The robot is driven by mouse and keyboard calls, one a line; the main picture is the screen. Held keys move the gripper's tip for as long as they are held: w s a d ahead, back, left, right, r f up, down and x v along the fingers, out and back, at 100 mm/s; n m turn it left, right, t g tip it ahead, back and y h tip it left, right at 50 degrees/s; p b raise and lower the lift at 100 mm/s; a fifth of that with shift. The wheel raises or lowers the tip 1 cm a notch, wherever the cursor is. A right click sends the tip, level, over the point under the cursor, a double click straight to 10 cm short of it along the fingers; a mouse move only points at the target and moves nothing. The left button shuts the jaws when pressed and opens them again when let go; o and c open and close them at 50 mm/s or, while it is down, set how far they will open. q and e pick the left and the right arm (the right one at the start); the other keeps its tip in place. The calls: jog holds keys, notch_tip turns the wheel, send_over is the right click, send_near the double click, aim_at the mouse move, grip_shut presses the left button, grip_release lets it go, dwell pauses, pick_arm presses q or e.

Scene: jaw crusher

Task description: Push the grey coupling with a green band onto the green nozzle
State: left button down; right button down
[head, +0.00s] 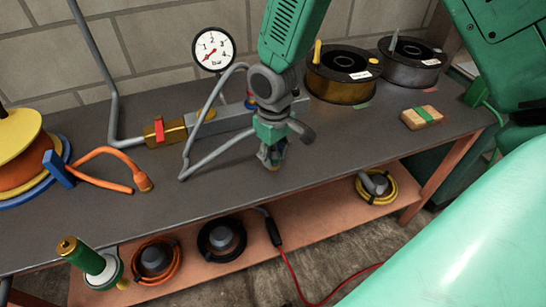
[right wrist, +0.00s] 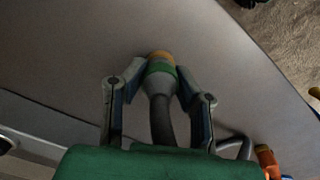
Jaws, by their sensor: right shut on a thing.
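My right gripper (head: 270,162) points down over the middle of the bench. It is shut on the grey coupling with a green band, which shows between the fingers in the right wrist view (right wrist: 160,82). The coupling's brass-coloured end faces away from the palm, and a grey hose (head: 212,150) runs from it. A grey manifold block (head: 222,122) with a brass valve and red handle lies behind the gripper. I cannot make out a green nozzle on it; the gripper covers part of the block. My left gripper is not in view.
A pressure gauge (head: 213,49) stands behind the manifold. An orange hose (head: 102,153) lies at left beside a yellow reel (head: 20,140). The bench front is clear. Coiled hoses lie on the lower shelf (head: 300,215).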

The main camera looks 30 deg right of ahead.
aim_at(274, 149)
notch_tip(274, 149, up, 10)
jog(key=shift+r+p, duration=0.1)
jog(key=shift+p, duration=0.75)
jog(key=shift+m, duration=0.8)
jog(key=s+a+f, duration=0.2)
jog(key=s+f, duration=0.1)
jog(key=s+a+f, duration=0.1)
jog(key=f, duration=0.1)
jog(key=shift+s+a+f, duration=0.15)
jog(key=shift+a, duration=0.1)
jog(key=shift+s+a+f, duration=0.15)
jog(key=shift+s+a, duration=0.1)
jog(key=shift+a, duration=0.05)
jog(key=shift+d+f, duration=0.1)
